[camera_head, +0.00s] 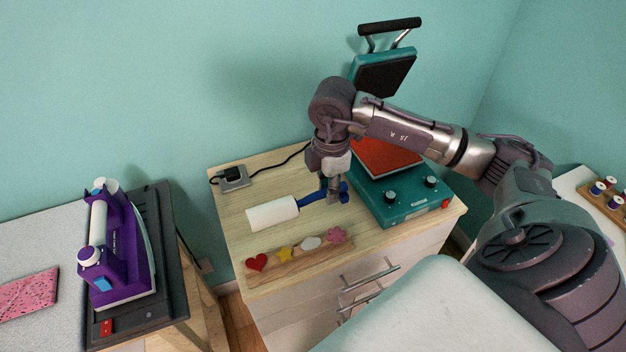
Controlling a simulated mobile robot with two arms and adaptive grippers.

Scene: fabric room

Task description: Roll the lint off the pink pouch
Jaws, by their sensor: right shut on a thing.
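The pink pouch (27,294) lies flat on the grey-white surface at the far left, partly cut off by the picture edge. It looks speckled, but I cannot tell lint from pattern. The lint roller has a white roll (272,213) and a blue handle (314,197); it is over the wooden cabinet top with the roll pointing left. My right gripper (333,194) points down and is shut on the blue handle. I cannot tell whether the roll touches the wood. My left gripper is not in view.
A teal heat press (402,206) stands open right of my right gripper. A wooden strip (300,262) with several coloured shapes lies at the cabinet's front edge. A power socket (232,178) sits at the back.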

